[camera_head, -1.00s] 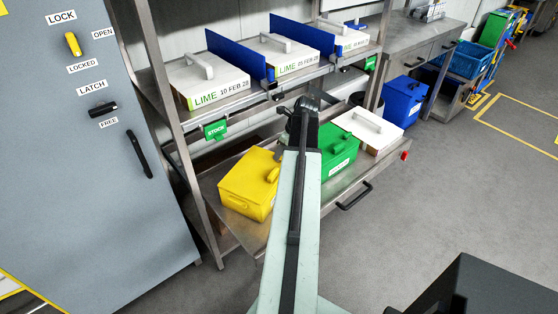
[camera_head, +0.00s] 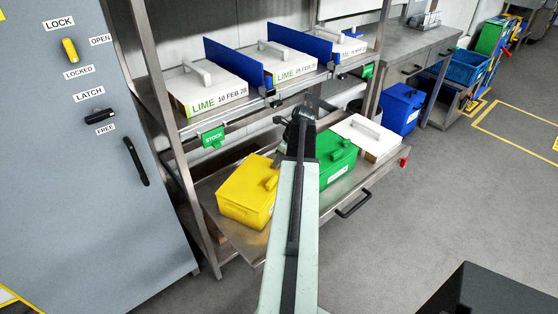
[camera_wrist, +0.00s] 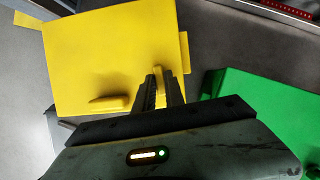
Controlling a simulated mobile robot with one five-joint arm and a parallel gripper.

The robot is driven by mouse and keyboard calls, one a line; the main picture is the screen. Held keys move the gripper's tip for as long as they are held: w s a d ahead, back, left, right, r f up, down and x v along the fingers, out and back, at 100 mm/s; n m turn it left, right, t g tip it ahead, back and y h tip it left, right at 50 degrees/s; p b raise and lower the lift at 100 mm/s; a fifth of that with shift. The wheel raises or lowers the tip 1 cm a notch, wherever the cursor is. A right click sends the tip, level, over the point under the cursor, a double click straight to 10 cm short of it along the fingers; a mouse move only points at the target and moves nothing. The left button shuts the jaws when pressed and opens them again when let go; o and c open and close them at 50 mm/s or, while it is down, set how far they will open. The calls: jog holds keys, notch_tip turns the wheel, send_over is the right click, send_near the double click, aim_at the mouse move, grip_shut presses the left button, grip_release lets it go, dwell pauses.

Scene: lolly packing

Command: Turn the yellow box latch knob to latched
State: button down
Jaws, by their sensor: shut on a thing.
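The yellow box (camera_head: 243,201) sits on the metal shelf at the left of my arm. In the wrist view its yellow lid (camera_wrist: 105,55) fills the upper left. My gripper (camera_wrist: 158,88) is at the lid edge, its two dark fingers shut on the upright yellow latch knob (camera_wrist: 159,84), which shows between them. A rounded yellow handle (camera_wrist: 108,103) lies on the lid just left of the fingers, apart from them. In the head view my arm hides the gripper's fingertips. I cannot read any latch marking.
A green box (camera_head: 335,158) stands close to the right of the yellow one, and shows in the wrist view (camera_wrist: 265,115). A white box (camera_head: 362,140) is beyond it. The metal shelf edge (camera_head: 325,217) runs in front. White LIME boxes (camera_head: 207,88) stand on the shelf above.

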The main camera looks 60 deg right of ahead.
jog(key=n+y, duration=0.1)
jog(key=n, duration=0.3)
jog(key=n+g+y, duration=0.1)
jog(key=n, duration=0.2)
jog(key=shift+w+d+y, duration=0.15)
jog(key=shift+d+y, duration=0.1)
jog(key=shift+y, duration=0.05)
jog(key=n+g, duration=0.1)
jog(key=n, duration=0.1)
jog(key=n+g+y, duration=0.1)
jog(key=n, duration=0.2)
jog(key=shift+w, duration=0.1)
jog(key=shift+n, duration=0.3)
jog(key=c, duration=1.4)
grip_release()
